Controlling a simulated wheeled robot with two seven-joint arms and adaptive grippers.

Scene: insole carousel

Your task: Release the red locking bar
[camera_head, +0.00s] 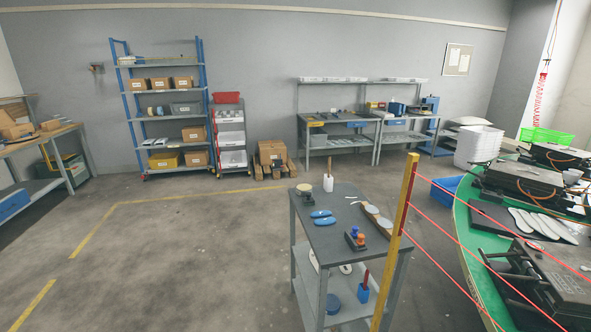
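I cannot make out a red locking bar in the head view. A green-edged carousel table (459,225) stands at the right and is cut off by the picture edge. It carries dark metal moulds; one mould (523,178) is at the back, and another mould (560,275) with a hinge-like bracket is in front. Several pale insoles (541,222) lie on a dark plate between them. Thin red lines run from a yellow post (402,215) across the front of the carousel. Neither of my grippers is in view.
A grey cart (341,238) stands left of the post, with blue insoles (322,217) and small tools on top. Shelves (160,119) and benches line the wall. The left floor is clear.

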